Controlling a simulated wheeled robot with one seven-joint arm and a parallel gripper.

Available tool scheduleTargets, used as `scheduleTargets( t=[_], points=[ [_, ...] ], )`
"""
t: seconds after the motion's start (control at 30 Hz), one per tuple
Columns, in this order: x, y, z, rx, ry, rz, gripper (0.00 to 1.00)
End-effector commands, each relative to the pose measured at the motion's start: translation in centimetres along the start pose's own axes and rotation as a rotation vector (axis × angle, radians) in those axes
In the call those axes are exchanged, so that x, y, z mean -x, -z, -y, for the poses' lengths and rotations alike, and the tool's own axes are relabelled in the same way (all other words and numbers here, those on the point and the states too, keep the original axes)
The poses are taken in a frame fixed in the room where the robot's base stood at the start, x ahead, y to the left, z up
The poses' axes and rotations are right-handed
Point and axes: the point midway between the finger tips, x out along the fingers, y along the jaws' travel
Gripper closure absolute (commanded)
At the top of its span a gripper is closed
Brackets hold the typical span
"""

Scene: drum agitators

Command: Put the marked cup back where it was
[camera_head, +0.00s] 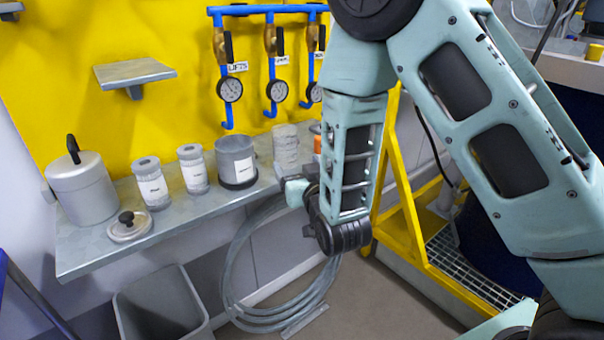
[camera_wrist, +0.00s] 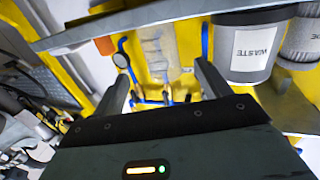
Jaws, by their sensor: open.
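My gripper (camera_wrist: 163,84) is open, its two fingers apart with nothing held between them. In the head view its end is mostly hidden behind my arm, near the right end of the shelf. A pale, ribbed, cup-like stack (camera_head: 286,146) stands at that end; it also shows beyond and between the fingers in the wrist view (camera_wrist: 155,48). A grey container (camera_head: 237,162) with a white label stands to its left; in the wrist view its label reads WASTE (camera_wrist: 250,48). I cannot make out which cup is the marked one.
The grey shelf (camera_head: 85,252) also holds two labelled jars (camera_head: 151,184) (camera_head: 193,169), a lidded pot (camera_head: 82,190) and a loose lid (camera_head: 130,226). Gauges (camera_head: 230,89) on blue pipes hang behind. A small empty wall ledge (camera_head: 135,73) is at upper left. A bin (camera_head: 160,305) and coiled hose (camera_head: 240,312) are below.

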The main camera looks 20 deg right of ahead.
Motion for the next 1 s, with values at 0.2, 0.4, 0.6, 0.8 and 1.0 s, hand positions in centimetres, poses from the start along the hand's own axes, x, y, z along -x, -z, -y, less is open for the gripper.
scheduleTargets(
  t=[0.2, 0.4, 0.6, 0.8, 1.0],
  points=[
    [1.8, 0.0, 0.0, 0.001, 0.001, 0.000, 0.24],
    [2.0, -0.1, 0.7, -0.017, 0.019, 0.051, 0.24],
    [3.7, -1.2, 4.8, -0.070, 0.133, 0.328, 0.24],
    [9.4, -1.9, 9.4, -0.045, 0.307, 0.677, 0.24],
    [17.8, -1.5, 11.3, 0.089, 0.465, 1.004, 0.24]
  ],
)
